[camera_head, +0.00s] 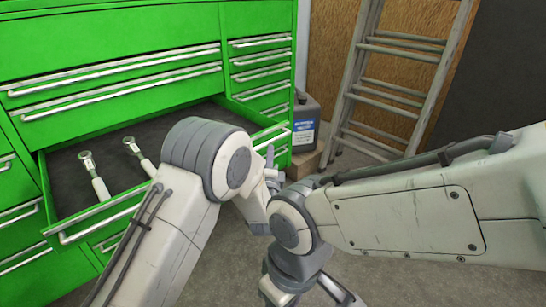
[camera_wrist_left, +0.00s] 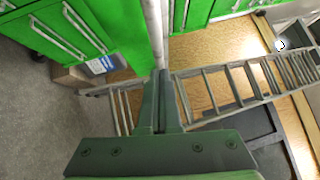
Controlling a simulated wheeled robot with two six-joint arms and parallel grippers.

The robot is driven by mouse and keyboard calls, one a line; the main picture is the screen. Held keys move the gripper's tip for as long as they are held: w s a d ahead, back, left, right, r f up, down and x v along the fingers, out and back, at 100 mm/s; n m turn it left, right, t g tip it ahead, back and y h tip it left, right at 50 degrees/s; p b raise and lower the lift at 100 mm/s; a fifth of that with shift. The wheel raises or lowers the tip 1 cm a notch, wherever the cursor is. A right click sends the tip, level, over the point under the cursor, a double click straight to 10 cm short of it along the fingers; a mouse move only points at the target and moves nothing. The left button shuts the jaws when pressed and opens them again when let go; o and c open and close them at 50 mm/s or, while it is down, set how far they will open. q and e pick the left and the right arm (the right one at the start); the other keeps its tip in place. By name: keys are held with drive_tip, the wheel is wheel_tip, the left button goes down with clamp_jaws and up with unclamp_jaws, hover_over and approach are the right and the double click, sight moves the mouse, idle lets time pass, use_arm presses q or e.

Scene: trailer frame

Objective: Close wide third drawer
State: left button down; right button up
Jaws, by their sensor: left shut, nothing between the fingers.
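The wide drawer (camera_head: 76,223) of the green cabinet is pulled out. Its dark inside holds two wrenches (camera_head: 96,176). My left arm crosses in front of it and hides the middle of its front. My left gripper (camera_head: 270,158) is at the right part of the drawer front, partly hidden by my arm. In the left wrist view its fingers (camera_wrist_left: 161,76) are shut and empty, with their tips close to a pale bar (camera_wrist_left: 155,32); I cannot tell whether they touch. My right gripper (camera_head: 308,293) is low in front, apart from the drawer, fingers spread, cut by the bottom edge.
Wide drawers (camera_head: 110,75) above and narrow drawers (camera_head: 262,72) at the right are shut. A grey jug (camera_head: 306,122) stands on a cardboard box (camera_head: 306,162) beside the cabinet. A ladder (camera_head: 390,95) leans against the back wall. Bare floor (camera_head: 400,284) shows at the lower right.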

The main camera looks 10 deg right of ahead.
use_arm(q)
drive_tip(key=shift+a, duration=0.35)
